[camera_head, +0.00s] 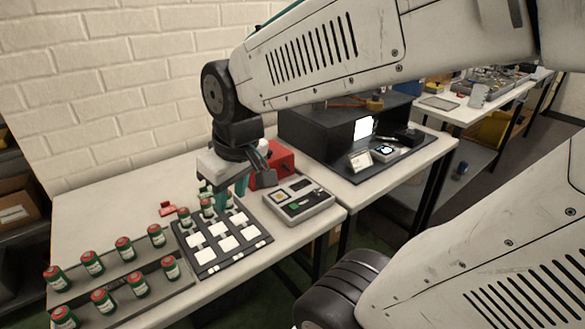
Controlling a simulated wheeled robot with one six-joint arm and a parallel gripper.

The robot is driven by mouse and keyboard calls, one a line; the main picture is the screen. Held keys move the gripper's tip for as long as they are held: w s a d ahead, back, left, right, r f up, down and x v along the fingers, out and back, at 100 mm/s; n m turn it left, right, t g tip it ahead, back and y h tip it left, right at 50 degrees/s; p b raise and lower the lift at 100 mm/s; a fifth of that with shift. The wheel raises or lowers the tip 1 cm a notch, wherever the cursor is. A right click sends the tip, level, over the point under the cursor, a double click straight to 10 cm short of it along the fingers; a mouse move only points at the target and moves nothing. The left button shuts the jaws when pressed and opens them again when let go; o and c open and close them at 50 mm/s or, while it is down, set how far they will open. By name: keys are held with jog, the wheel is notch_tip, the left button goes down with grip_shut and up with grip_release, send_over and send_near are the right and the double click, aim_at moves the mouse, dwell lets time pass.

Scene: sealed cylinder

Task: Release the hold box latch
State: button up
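A red box (283,159) stands on the near table, behind and to the right of my gripper. It may be the hold box, and part of it is hidden by my gripper's wrist. I cannot make out a latch on it. My gripper (225,192) points down over the back edge of the dark tray with white squares. Its teal fingers are close to small green and red cylinders (208,208) there. I cannot tell whether it holds one.
Several green and red cylinders stand in a grey rack (119,296) at front left. The dark tray (206,257) lies beside it. A grey device with buttons (299,201) sits right of the tray. A black box (303,131) stands on the table behind.

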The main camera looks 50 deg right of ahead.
jog(key=w+d+f+t, duration=0.2)
jog(key=w+d+f, duration=0.2)
jog(key=w+d, duration=0.3)
jog(key=t+h, duration=0.3)
jog(key=h, duration=0.5)
send_near(287, 168)
jog(key=shift+x, duration=0.95)
jog(key=x, duration=0.7)
jog(key=shift+w+d+f, duration=0.1)
jog(key=shift+w+f, duration=0.05)
grip_shut()
